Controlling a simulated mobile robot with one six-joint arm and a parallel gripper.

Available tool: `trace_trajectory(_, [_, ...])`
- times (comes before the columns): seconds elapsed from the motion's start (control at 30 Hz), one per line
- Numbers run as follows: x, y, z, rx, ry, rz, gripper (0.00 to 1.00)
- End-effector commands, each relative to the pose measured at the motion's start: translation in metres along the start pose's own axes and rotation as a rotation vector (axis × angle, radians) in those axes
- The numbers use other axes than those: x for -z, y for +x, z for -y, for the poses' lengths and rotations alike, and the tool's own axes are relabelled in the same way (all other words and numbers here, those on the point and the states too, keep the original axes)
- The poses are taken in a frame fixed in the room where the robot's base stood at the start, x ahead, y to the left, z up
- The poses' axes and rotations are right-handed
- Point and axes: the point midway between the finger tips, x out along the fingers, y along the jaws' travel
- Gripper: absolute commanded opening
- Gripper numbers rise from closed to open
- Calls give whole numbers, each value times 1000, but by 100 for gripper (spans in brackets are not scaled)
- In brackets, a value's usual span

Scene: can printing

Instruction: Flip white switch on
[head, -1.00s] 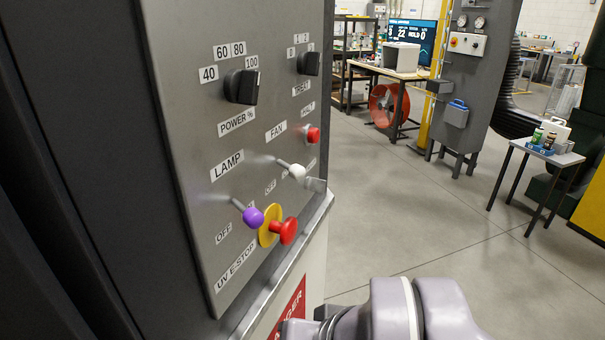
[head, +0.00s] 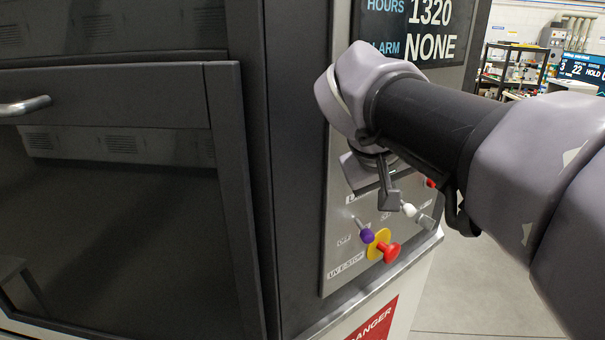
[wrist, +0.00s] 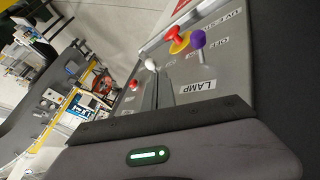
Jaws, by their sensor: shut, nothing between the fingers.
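The white-knobbed switch (head: 409,209) is on the grey control panel (head: 338,262), under FAN in the earlier head frame. Its knob also shows in the wrist view (wrist: 151,64). My gripper (head: 390,205) is shut and empty, pointing down across the panel just left of the white knob. In the head view it hides the switch's lever; I cannot tell whether it touches it. In the wrist view the dark fingers (wrist: 164,92) reach up to just below the knob.
A purple-knobbed LAMP switch (head: 367,236) and the red UV E-stop button (head: 391,252) on its yellow plate sit lower on the panel, close to my gripper. A red button (wrist: 133,84) is beyond the white knob. A metal ledge (head: 390,279) runs beneath the panel.

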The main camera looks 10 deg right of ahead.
Motion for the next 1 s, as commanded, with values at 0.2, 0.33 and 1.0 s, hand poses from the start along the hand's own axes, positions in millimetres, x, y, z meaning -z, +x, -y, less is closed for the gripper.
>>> trace_trajectory(0.2, [-2, 14, 1, 0, 1, 1, 0])
trace_trajectory(0.33, [-3, 41, 1, 1, 2, 3, 0])
trace_trajectory(1.0, [0, 100, 0, 2, 2, 0, 0])
